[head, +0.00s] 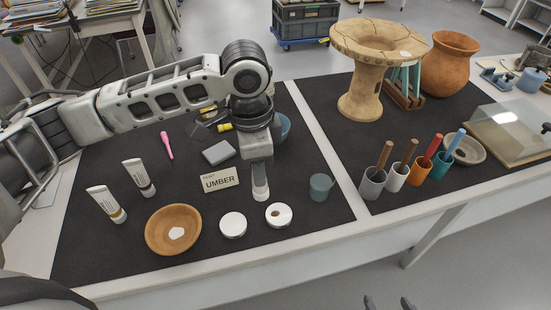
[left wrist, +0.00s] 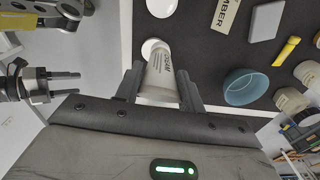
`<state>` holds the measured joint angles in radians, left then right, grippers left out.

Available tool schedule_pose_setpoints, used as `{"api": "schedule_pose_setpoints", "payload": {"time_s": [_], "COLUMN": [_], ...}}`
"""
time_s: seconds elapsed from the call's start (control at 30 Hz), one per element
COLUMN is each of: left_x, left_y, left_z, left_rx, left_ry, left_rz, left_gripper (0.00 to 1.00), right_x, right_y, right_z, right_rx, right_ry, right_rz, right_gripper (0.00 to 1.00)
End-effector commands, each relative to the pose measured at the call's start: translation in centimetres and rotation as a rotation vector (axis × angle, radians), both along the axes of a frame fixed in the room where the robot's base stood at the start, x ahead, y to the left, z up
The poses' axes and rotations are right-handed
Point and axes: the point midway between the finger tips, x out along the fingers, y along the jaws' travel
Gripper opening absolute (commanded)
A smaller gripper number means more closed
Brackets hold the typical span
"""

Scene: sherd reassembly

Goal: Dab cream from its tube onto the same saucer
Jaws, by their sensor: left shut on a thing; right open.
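My left gripper (head: 259,172) is shut on a pale lettered tube (left wrist: 160,76), which points down over the mat. The tube also shows in the head view (head: 260,188), beside the UMBER card (head: 220,180); its height is hard to tell. Two small white discs lie nearer the front: a plain one (head: 233,225) and one with a reddish-brown spot (head: 284,210). A brown saucer (head: 155,240) with a white patch lies to their left. My right gripper (head: 388,304) is open and empty at the bottom edge; it also shows in the left wrist view (left wrist: 66,85).
A grey-blue cup (head: 321,187) stands right of the discs. A blue bowl (left wrist: 246,88), grey block (head: 218,152) and pink tool (head: 167,145) lie farther back. Cups with handled tools (head: 372,184) stand on the right mat.

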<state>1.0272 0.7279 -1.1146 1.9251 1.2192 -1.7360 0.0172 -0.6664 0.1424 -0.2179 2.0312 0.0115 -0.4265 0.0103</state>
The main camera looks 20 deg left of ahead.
Motion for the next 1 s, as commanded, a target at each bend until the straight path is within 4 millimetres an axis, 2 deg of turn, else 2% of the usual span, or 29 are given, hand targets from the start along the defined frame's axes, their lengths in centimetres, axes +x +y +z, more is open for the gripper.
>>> {"api": "schedule_pose_setpoints", "payload": {"time_s": [0.1,0.3,0.5,0.7,1.0], "left_x": [0.5,1.3,1.9,2.0,2.0], "left_y": [-0.9,-2.3,-3.2,-3.5,-3.5], "left_z": [-0.2,-0.8,-1.4,-1.9,-4.9], "left_rx": [-0.011,-0.029,-0.041,-0.047,-0.047], "left_ry": [-0.002,0.000,0.009,0.014,0.014], "left_rz": [-0.344,-0.917,-1.323,-1.486,-1.499], "left_gripper": [0.17,0.17,0.17,0.17,0.17], "right_x": [-0.1,-0.3,0.2,0.5,0.5], "right_y": [-0.1,-0.4,-0.5,-0.7,-0.4], "right_z": [0.5,0.5,1.0,1.0,-1.5], "right_rx": [-0.003,-0.011,-0.013,-0.014,-0.004], "right_ry": [0.002,0.013,0.001,-0.009,-0.006], "right_rz": [-0.002,-0.004,-0.007,-0.008,-0.006], "right_gripper": [0.60,0.60,0.60,0.60,0.60]}}
